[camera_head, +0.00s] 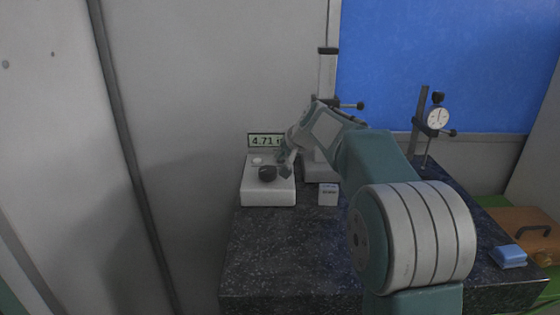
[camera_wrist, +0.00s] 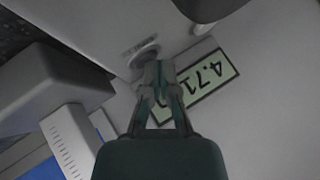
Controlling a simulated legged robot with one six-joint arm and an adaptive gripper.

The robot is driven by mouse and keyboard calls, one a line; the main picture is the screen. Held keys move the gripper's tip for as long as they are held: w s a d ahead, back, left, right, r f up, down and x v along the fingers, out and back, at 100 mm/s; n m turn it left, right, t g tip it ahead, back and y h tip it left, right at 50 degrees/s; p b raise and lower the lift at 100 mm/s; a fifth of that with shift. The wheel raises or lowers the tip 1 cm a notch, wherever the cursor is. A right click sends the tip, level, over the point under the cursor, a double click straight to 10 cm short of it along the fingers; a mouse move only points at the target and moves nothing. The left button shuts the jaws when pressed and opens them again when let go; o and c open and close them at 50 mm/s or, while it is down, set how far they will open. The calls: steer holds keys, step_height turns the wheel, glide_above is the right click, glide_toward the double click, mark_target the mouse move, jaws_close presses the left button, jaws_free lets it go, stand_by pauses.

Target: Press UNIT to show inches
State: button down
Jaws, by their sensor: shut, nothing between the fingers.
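A white instrument (camera_head: 268,196) stands on the dark stone table, with a small display (camera_head: 262,140) at its back reading 4.71; the unit after the digits is partly covered by my gripper. A round pale button (camera_head: 257,161) and a black knob (camera_head: 267,173) are on its top. My gripper (camera_head: 284,166) is shut and empty, over the instrument's right side. In the wrist view the shut fingertips (camera_wrist: 158,72) lie right by a round grey button (camera_wrist: 143,55), beside the upside-down display (camera_wrist: 212,75). I cannot tell whether they touch the button. No button label is readable.
A column stand (camera_head: 327,75) rises behind my arm. A small white box (camera_head: 328,194) sits right of the instrument. A dial gauge stand (camera_head: 432,118) is at the back right, and a blue block (camera_head: 509,256) at the front right. The table's front left is clear.

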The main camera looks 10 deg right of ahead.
steer(key=shift+d, duration=0.1)
stand_by(0.4)
steer(key=shift+d+r, duration=0.1)
steer(key=shift+r, duration=0.6)
steer(key=shift+r, duration=2.5)
